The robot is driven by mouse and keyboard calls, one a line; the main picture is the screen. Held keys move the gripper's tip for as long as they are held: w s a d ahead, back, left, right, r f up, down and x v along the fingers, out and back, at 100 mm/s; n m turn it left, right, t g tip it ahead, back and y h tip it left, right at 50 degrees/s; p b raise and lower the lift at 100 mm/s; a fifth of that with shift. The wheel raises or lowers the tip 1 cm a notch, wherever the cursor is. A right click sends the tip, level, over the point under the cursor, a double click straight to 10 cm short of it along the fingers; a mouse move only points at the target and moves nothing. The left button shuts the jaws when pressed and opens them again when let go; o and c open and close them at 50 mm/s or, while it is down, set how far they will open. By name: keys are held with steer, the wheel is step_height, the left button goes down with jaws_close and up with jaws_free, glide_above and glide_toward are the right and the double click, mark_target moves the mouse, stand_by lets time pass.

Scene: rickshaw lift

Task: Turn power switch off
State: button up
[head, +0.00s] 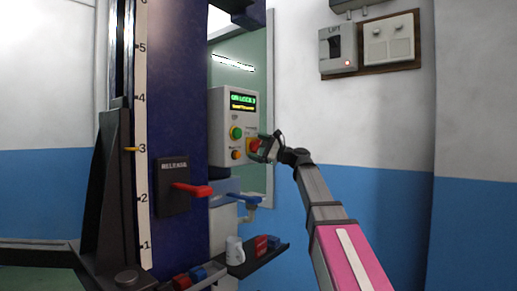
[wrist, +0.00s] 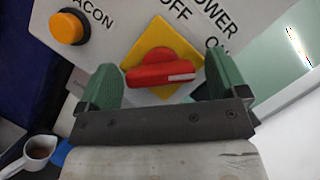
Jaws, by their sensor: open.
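The power switch (wrist: 160,72) is a red rotary knob on a yellow diamond plate, under the labels POWER, OFF and ON. Its white mark points right in the wrist view, nearer the ON label than OFF. In the head view the red switch (head: 254,145) sits at the lower right of the grey control box (head: 219,128), partly hidden by my gripper. My gripper (wrist: 160,84) is open, its green fingers on either side of the knob; whether they touch it I cannot tell. In the head view my gripper (head: 268,148) is at the box's right edge.
An orange BEACON button (wrist: 67,28) is left of the switch. A green button (head: 236,132) and lit display (head: 243,101) are above. A red release lever (head: 192,189) is on the blue column. A shelf (head: 262,262) below holds a white mug (head: 235,251).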

steer(key=c, duration=0.9)
steer(key=shift+c, duration=0.2)
steer(key=shift+n, duration=0.3)
steer(key=n+g, duration=0.1)
steer(key=n, duration=0.2)
steer(key=shift+r+n+g+h, duration=0.1)
steer(key=shift+n+g+h, duration=0.3)
steer(key=n+h, duration=0.1)
steer(key=n, duration=0.3)
steer(key=shift+n+g, duration=0.3)
steer(key=n+h, duration=0.2)
steer(key=n, duration=0.1)
steer(key=shift+r+n, duration=0.1)
steer(key=shift+n, duration=0.3)
steer(key=shift+n+h, duration=0.7)
steer(key=shift+n, duration=0.4)
